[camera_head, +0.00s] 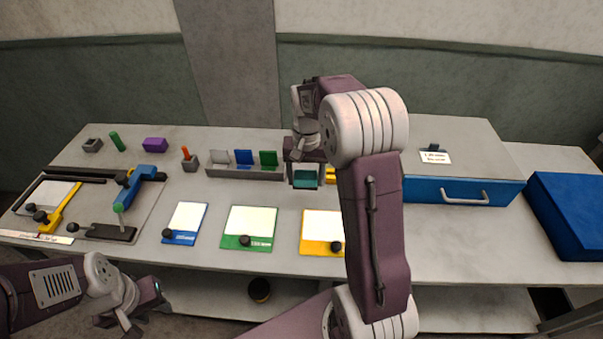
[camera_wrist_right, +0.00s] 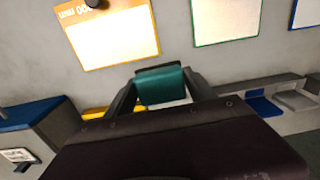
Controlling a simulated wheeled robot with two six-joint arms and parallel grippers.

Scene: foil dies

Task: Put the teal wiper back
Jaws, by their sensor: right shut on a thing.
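The teal wiper (camera_head: 306,180) is held between the fingers of my right gripper (camera_head: 305,170), which is shut on it above the table. It also shows between the fingers in the right wrist view (camera_wrist_right: 162,87). A grey rack (camera_head: 243,173) stands just left of this gripper in the head view. It holds a grey wiper (camera_head: 220,157), a blue wiper (camera_head: 244,157) and a green wiper (camera_head: 268,158) upright. My gripper hides part of the area at the rack's right. My left gripper (camera_head: 146,306) is low at the front left, its fingers apart and empty.
Blue-edged (camera_head: 185,222), green-edged (camera_head: 249,226) and yellow-edged (camera_head: 320,230) boards lie in front. A grey cabinet with a blue drawer (camera_head: 425,190) stands right, beside a blue box (camera_head: 567,215). A yellow thing (camera_wrist_right: 93,113) is partly hidden behind my right gripper. A tooling plate (camera_head: 150,205) lies left.

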